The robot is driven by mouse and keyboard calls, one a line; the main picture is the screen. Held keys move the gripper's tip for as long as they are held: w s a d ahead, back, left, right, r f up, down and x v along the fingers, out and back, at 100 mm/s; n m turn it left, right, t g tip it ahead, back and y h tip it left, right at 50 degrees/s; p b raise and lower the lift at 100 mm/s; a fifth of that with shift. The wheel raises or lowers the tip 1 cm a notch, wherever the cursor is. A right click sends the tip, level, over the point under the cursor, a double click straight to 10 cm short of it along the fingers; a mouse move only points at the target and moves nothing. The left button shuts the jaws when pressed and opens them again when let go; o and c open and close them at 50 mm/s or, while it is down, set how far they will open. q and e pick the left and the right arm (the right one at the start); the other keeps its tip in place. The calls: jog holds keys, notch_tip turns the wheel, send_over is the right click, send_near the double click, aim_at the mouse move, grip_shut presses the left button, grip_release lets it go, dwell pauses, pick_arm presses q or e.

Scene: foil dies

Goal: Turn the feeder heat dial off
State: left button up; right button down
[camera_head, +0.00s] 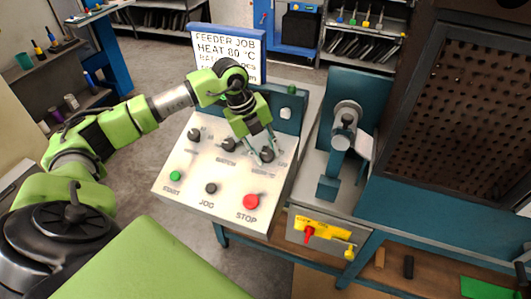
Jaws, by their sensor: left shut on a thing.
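A light metal control panel (222,182) tilts toward me in the middle of the view. Three black dials stand along its upper part: a left dial (194,134), a middle dial (228,145) and a right dial (267,155). The small labels under them are too blurred to read surely. My left gripper (262,153) reaches down from above and is shut on the right dial, with its fingers on either side of the knob. The fingers partly hide the dial, so its pointer setting cannot be told. My right gripper is not in view.
A green START button (174,175), black JOG knob (211,188) and red STOP button (251,201) sit lower on the panel. A sign (231,52) behind reads FEEDER JOB, HEAT 80 °C. A teal press (327,186) stands close right, above a red-handled switch (309,233).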

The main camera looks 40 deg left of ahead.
pick_arm(q)
jog(key=shift+r, duration=0.1)
dwell(0.4)
jog(key=o, duration=1.1)
jog(key=v, duration=1.2)
